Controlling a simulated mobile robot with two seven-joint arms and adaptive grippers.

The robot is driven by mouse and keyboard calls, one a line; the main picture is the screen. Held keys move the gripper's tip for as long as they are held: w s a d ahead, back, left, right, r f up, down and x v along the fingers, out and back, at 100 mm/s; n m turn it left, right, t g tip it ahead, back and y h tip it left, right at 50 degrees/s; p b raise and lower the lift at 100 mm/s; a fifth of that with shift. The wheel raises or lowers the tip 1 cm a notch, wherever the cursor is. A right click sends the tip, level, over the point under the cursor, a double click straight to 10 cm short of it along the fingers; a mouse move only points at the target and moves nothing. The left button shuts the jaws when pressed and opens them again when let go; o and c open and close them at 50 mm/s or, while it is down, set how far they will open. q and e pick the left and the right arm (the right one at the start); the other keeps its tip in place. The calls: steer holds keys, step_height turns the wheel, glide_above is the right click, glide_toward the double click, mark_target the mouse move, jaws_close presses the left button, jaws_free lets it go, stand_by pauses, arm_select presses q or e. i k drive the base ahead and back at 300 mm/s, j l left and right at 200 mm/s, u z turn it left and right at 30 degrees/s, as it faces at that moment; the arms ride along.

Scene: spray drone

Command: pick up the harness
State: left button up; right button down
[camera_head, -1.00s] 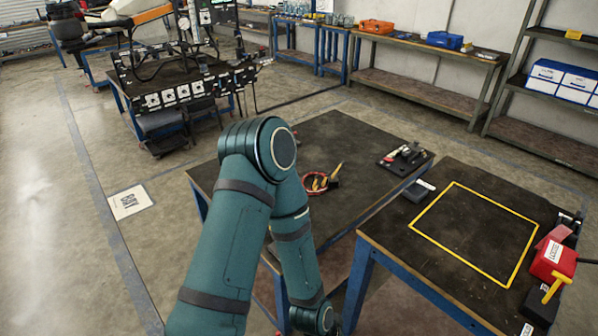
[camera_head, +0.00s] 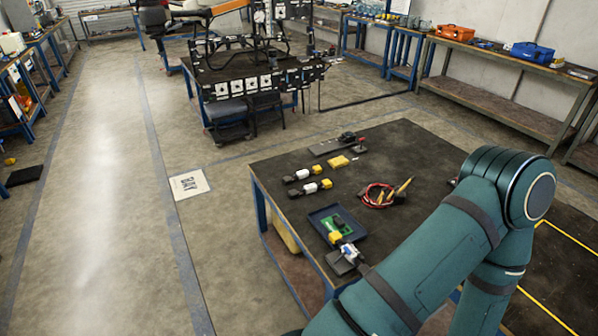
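The harness appears to be the red looped cable (camera_head: 377,196) with black and yellow ends. It lies on the dark top of the blue-legged table (camera_head: 410,150), right of the table's middle. One of my teal arms crosses the lower right of the head view, in front of part of this table. Its elbow is right of the harness and apart from it in the picture. Neither of my grippers shows, so their states cannot be seen.
A dark blue tray with a green board (camera_head: 337,221) is at the table's near left. Pairs of white and yellow connectors (camera_head: 311,188), a yellow block (camera_head: 339,162) and a dark tool (camera_head: 347,138) lie behind it. Open floor (camera_head: 100,230) is to the left.

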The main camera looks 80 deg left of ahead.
mark_target(287, 181)
steer(key=k+j, duration=0.1)
steer(key=j, duration=0.35)
steer(key=k+j, duration=0.15)
steer(key=j, duration=0.35)
steer(key=k+j, duration=0.1)
steer(key=j, duration=0.35)
steer(key=k+j, duration=0.15)
steer(key=j, duration=0.35)
steer(key=k+j, duration=0.1)
steer(key=j, duration=0.35)
steer(key=k+j, duration=0.15)
steer(key=j, duration=0.35)
steer(key=k+j, duration=0.1)
steer(key=j, duration=0.35)
steer(key=k+j, duration=0.15)
steer(key=j, duration=0.35)
steer(key=i+j, duration=0.1)
steer(key=j, duration=0.55)
steer(key=i+j, duration=0.15)
steer(key=j, duration=0.2)
